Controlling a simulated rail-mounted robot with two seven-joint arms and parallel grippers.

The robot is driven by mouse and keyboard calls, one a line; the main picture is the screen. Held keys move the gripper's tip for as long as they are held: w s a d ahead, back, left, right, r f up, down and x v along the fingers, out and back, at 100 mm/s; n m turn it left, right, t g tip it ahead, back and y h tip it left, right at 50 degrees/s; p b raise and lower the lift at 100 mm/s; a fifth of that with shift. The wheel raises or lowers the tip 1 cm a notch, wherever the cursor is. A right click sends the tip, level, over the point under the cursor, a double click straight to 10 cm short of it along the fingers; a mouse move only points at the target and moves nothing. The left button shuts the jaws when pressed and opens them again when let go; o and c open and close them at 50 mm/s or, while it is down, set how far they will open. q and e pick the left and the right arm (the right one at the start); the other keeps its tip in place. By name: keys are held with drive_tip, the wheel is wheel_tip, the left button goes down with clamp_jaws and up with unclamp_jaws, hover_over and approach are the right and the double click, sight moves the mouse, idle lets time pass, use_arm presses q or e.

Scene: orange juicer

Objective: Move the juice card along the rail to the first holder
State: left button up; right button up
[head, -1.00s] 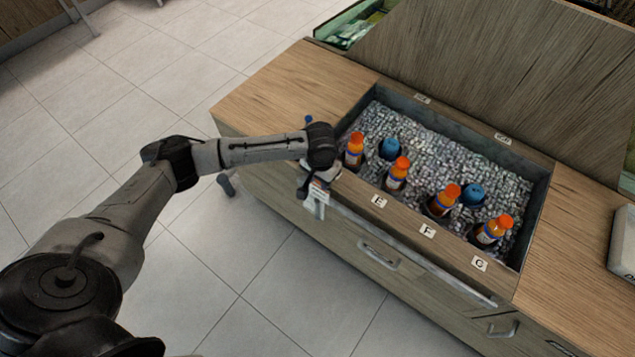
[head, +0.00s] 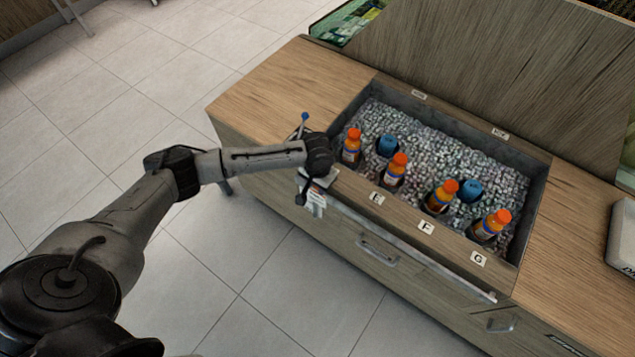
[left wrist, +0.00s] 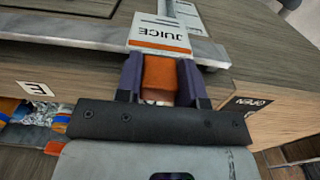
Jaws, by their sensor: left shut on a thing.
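The juice card (left wrist: 160,35) is white with an orange band and the word JUICE, upside down in the left wrist view. My left gripper (left wrist: 160,82) is shut, with its two dark purple fingers on either side of the card's orange end. In the head view my left gripper (head: 314,184) is at the left end of the counter's front edge, and the white card (head: 315,200) shows small below it. The grey metal rail (head: 420,260) runs along the front edge; the card lies against it in the left wrist view (left wrist: 60,44). I cannot tell which part is the first holder.
Behind the rail is a sunken bin (head: 541,205) of ice with several orange-capped bottles and blue objects. Labels E (head: 377,198), F (head: 426,227) and G (head: 478,259) sit on the front ledge. Drawer handles (head: 378,251) stick out below. The floor in front is clear.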

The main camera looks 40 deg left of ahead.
use_arm(q)
drive_tip(key=o, duration=1)
drive_tip(key=shift+r+p, duration=2.15)
drive_tip(key=shift+r, duration=4.8)
